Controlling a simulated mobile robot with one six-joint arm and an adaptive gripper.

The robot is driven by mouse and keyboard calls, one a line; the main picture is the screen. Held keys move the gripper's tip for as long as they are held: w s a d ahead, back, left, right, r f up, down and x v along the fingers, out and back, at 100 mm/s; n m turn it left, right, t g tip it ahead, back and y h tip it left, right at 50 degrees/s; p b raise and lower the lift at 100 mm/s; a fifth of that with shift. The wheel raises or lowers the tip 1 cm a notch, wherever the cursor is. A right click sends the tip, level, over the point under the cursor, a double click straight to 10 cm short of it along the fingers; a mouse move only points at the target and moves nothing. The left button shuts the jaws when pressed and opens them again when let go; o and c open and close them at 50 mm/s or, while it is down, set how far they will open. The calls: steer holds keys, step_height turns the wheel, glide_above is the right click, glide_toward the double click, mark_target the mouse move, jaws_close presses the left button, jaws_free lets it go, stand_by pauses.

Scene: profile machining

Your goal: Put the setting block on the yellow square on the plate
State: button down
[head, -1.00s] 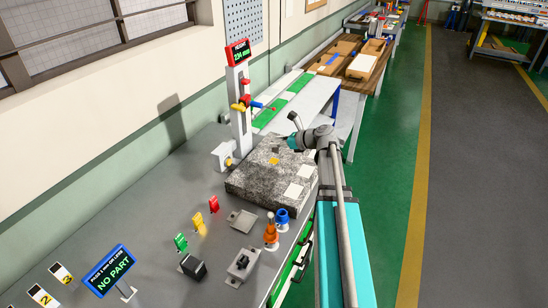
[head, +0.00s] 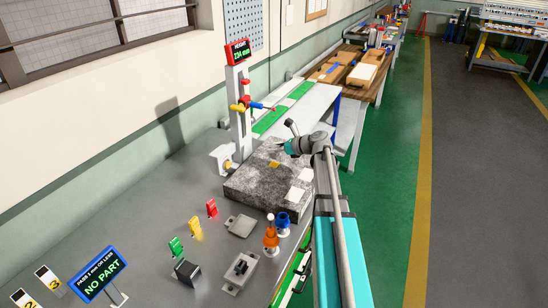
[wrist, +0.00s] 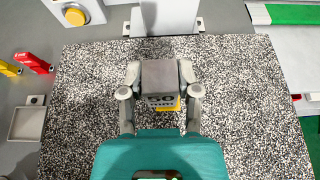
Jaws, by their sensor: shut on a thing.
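The setting block (wrist: 159,76) is a small grey block marked 50. My gripper (wrist: 160,82) is shut on it, with a finger on each side. The yellow square (wrist: 172,105) shows partly from under the block in the wrist view; the rest is hidden. I cannot tell whether the block touches the plate. The speckled grey plate (wrist: 85,110) fills most of the wrist view. In the head view the plate (head: 245,187) lies on the bench, and my gripper (head: 284,146) is above its far part. The block is too small to make out there.
A height gauge (head: 238,120) with a red 234 mm display stands behind the plate. White squares (head: 304,174) lie on the plate's right side.

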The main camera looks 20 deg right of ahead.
mark_target(275, 156)
steer(key=shift+f, duration=0.15)
steer(key=shift+w+d+f+b, duration=0.15)
steer(key=shift+w+f+b, duration=0.35)
steer(key=shift+b, duration=0.15)
steer(key=shift+s+f+b, duration=0.1)
steer(key=shift+f+b, duration=1.25)
steer(key=shift+f, duration=0.05)
steer(key=shift+f, duration=0.15)
steer(key=shift+c, duration=1.6)
jaws_free()
steer(key=shift+r, duration=0.2)
